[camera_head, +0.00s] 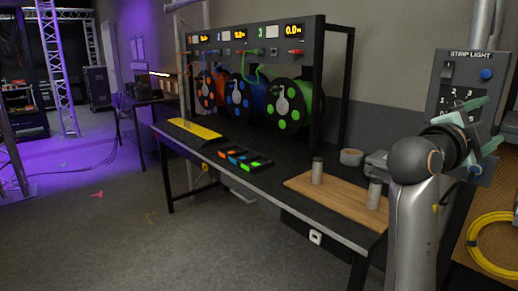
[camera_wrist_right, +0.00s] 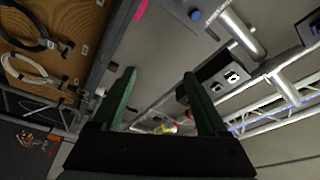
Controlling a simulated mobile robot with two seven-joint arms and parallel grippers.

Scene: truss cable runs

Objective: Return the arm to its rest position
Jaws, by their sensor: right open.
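My right gripper (camera_head: 480,128) is raised at the right of the head view, in front of the grey strip light panel (camera_head: 465,82). Its green fingers are apart with nothing between them. In the right wrist view the two fingers (camera_wrist_right: 158,85) also stand wide apart and empty. My right arm rises from the bottom right, in front of the bench's right end, and hides part of the panel. My left arm and gripper are not in view.
A yellow cable coil (camera_head: 478,262) lies at the lower right. The floor (camera_head: 110,230) at the left is mostly clear. A truss (camera_wrist_right: 285,90) shows in the wrist view.

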